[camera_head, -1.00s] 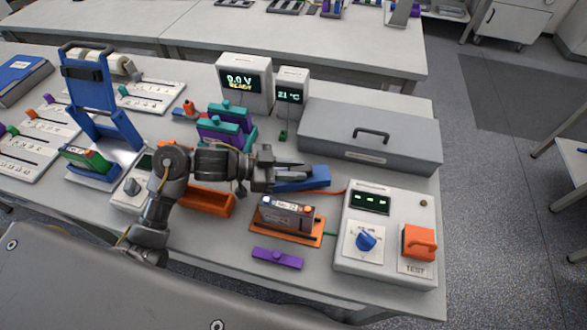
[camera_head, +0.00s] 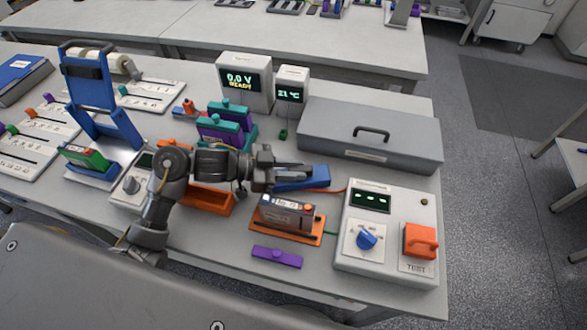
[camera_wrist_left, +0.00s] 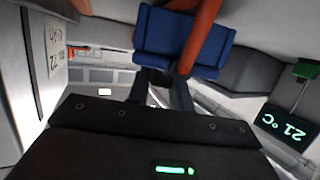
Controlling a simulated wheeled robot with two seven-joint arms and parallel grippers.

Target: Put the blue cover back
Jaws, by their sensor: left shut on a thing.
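The blue cover (camera_head: 315,177) is a small flat blue piece behind the battery, beside the grey box. My left gripper (camera_head: 299,172) is shut on it, with the fingers pointing right. In the left wrist view the blue cover (camera_wrist_left: 218,45) is beyond my left gripper (camera_wrist_left: 161,82), and an orange cable crosses in front of it. The battery (camera_head: 288,214) is a dark block with an orange terminal, standing in an orange holder (camera_head: 262,234) in front of the gripper. Whether the cover touches the table is hard to tell. My right gripper is out of view.
A tester box (camera_head: 385,258) with a blue knob and an orange handle stands at the right. A grey lidded box (camera_head: 415,150) is behind the gripper. A purple bar (camera_head: 277,257) lies in front of the holder. A blue stand (camera_head: 91,92) is at the left.

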